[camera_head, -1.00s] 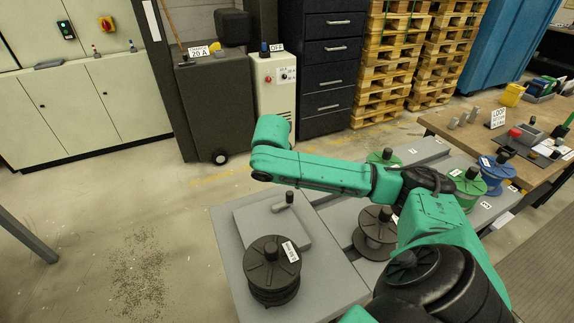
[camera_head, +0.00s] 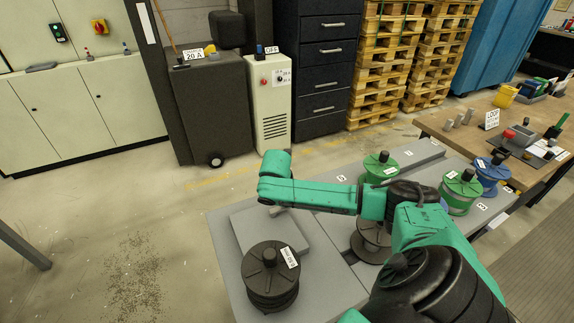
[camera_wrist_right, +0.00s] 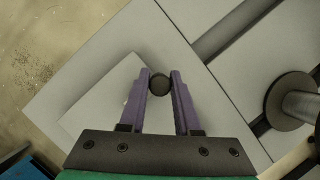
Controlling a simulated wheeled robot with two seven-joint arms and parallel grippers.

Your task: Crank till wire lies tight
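A flat grey raised plate (camera_head: 262,228) lies on the grey table, with a small upright crank handle (camera_head: 276,211) partly hidden under my right arm. In the right wrist view the handle's round dark knob (camera_wrist_right: 160,85) shows between the tips of my right gripper (camera_wrist_right: 160,79). Its purple fingers stand apart on either side of the knob; contact is not clear. A black labelled spool (camera_head: 270,277) stands in front of the plate. The wire cannot be made out. My left gripper is not in view.
Another dark spool (camera_head: 371,238) stands right of the plate, partly behind my arm. Green spools (camera_head: 461,190) and a blue spool (camera_head: 491,174) stand farther right. A wooden bench (camera_head: 455,130) is beyond them. The floor left of the table is clear.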

